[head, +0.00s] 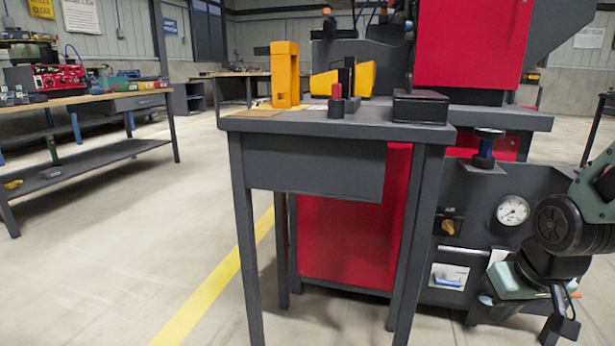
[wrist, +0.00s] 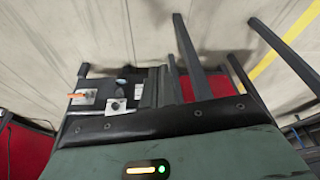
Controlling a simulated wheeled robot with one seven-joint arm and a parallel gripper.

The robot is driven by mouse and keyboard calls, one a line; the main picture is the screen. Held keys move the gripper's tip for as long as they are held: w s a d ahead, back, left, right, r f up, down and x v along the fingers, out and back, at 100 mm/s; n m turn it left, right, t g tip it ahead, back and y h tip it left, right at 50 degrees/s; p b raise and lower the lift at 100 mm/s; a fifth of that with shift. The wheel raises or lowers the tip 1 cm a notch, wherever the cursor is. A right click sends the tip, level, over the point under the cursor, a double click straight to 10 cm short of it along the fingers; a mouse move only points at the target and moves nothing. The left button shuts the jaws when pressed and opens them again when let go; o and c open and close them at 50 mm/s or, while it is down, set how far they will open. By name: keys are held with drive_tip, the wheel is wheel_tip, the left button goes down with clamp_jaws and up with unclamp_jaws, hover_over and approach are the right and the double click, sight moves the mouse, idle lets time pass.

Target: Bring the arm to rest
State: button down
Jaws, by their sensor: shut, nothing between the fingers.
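My arm shows at the right edge of the head view, bent downward, with grey-green and black links. My gripper (head: 562,328) hangs at the lower right, in front of the dark machine base, well below the bench top. It appears shut and holds nothing. In the wrist view, my grey-green wrist housing with a lit orange bar and a green light fills the bottom, and the fingertips cannot be made out there.
A dark bench (head: 310,124) stands ahead, carrying an orange block (head: 285,75), a red-tipped black fixture (head: 342,102) and a black box (head: 420,106). Beside my arm are a gauge (head: 513,210) and a knob (head: 487,140). Open floor (head: 120,270) lies left.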

drive_tip(key=s+a+r+n+g+p, duration=0.2)
drive_tip(key=s+a+r+n+p, duration=0.3)
drive_tip(key=s+a, duration=0.4)
drive_tip(key=s+a+r+n+g+p, duration=0.2)
drive_tip(key=s+a+r+n+p, duration=0.15)
drive_tip(key=s+a+r, duration=0.45)
wheel_tip(320, 180, up, 36)
drive_tip(key=a+p, duration=0.1)
drive_tip(key=p, duration=3.5)
drive_tip(key=shift+a+f+m+y, duration=0.15)
drive_tip(key=shift+f+m+y, duration=0.05)
drive_tip(key=shift+m+y, duration=0.15)
drive_tip(key=shift+s, duration=0.1)
